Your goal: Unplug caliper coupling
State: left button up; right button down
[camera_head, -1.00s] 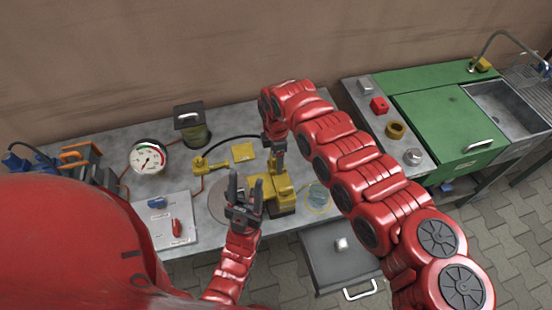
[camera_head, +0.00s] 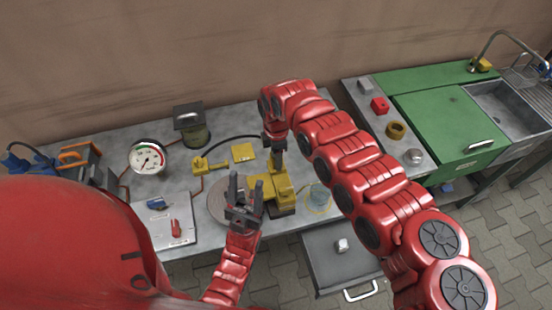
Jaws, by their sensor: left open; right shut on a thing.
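The yellow caliper (camera_head: 283,190) stands on the grey bench beside a round grey disc (camera_head: 220,205). A black hose (camera_head: 232,139) arcs from a yellow fitting (camera_head: 208,165) to my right gripper (camera_head: 277,154). My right gripper points down just above the caliper and is shut on the coupling at the hose end. The coupling is mostly hidden, and I cannot tell whether it is seated in the caliper. My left gripper (camera_head: 243,187) is open and empty, fingers upward, in front of the disc and the caliper's left side.
A pressure gauge (camera_head: 147,157), a dark canister (camera_head: 192,125) and a panel (camera_head: 165,220) with blue and red handles are on the left. A clear cup (camera_head: 319,195) stands right of the caliper. A drawer unit (camera_head: 345,258) is in front; a green cabinet (camera_head: 440,135) is at right.

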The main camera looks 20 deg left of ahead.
jog(key=shift+r, duration=0.2)
jog(key=shift+r+p, duration=0.8)
jog(key=shift+r, duration=2.05)
